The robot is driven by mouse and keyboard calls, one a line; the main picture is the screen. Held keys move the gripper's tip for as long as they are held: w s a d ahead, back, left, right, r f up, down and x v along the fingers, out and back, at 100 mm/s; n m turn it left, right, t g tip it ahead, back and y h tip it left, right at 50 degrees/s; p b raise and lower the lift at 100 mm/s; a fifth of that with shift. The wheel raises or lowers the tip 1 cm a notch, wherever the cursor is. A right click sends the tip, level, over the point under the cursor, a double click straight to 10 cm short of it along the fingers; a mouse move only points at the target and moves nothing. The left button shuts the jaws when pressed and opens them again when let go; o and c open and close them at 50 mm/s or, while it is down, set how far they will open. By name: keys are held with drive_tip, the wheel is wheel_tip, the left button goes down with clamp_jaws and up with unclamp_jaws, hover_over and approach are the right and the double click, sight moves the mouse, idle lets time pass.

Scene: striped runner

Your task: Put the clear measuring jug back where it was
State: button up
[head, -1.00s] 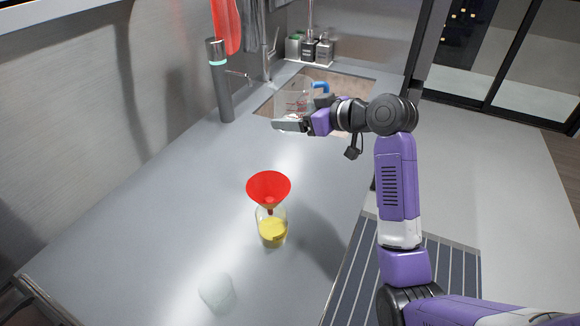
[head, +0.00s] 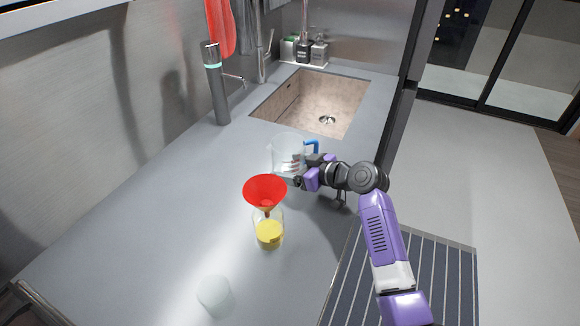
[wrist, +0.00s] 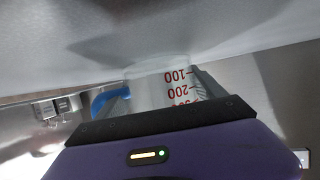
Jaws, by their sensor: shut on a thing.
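The clear measuring jug (head: 287,152) with a blue handle is upright over the counter, between the sink and the red funnel. My gripper (head: 300,178) is shut on it from the right and front side. In the wrist view the jug (wrist: 160,90) shows red markings, and its blue handle is at the left. The gripper's dark edge hides part of the jug there. I cannot tell whether the jug's base touches the counter.
A red funnel (head: 265,192) stands in a jar (head: 268,233) with yellow contents, just in front of the jug. A small clear cup (head: 214,295) is at the front. The sink (head: 318,103) lies behind. The counter (head: 180,190) is clear on the left.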

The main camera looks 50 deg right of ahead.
drive_tip(key=shift+f, duration=0.2)
drive_tip(key=o, duration=1.6)
drive_tip(key=shift+c, duration=0.2)
drive_tip(key=shift+r, duration=0.15)
drive_tip(key=b+v, duration=0.1)
drive_tip(key=v, duration=1.1)
drive_tip(key=shift+r, duration=0.1)
